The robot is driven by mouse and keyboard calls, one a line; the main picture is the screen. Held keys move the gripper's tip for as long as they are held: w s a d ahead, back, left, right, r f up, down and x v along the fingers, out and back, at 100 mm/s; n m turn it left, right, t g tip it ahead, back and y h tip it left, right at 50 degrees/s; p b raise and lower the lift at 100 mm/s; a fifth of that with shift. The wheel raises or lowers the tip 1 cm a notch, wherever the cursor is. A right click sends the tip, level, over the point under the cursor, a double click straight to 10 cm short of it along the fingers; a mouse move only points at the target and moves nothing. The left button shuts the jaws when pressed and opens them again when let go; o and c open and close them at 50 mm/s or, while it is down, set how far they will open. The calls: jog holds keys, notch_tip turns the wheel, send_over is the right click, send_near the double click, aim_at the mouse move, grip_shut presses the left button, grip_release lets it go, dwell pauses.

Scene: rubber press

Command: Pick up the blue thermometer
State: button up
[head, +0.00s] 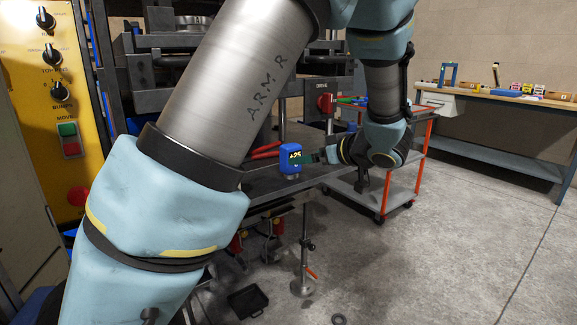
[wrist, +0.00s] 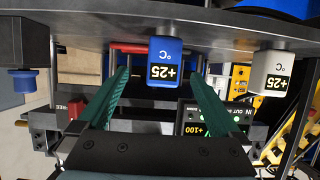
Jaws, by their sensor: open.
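The blue thermometer (head: 291,158) stands upright at the edge of the dark metal table (head: 318,178). Its lit display faces me. In the wrist view, which looks upside down, the blue thermometer (wrist: 166,56) reads +25 °C and shows between the two green fingertips. In the wrist view my gripper (wrist: 162,72) is open, with a gap on each side of the thermometer. I cannot tell how deep it sits between the fingers.
A white thermometer (wrist: 270,73) stands beside the blue one in the wrist view. A red-handled tool (head: 266,150) lies on the table behind. A red-framed cart (head: 424,150) and a workbench (head: 500,150) stand to the right. The floor between is clear.

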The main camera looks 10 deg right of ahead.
jog(key=x, duration=0.3)
jog(key=shift+s+a+f+x, duration=0.1)
jog(key=shift+x, duration=0.8)
jog(key=shift+s+a+f+x, duration=0.1)
jog(key=shift+x, duration=0.8)
jog(key=shift+s+a+f+x, duration=0.1)
jog(key=shift+x, duration=0.8)
jog(key=shift+c, duration=0.2)
grip_shut()
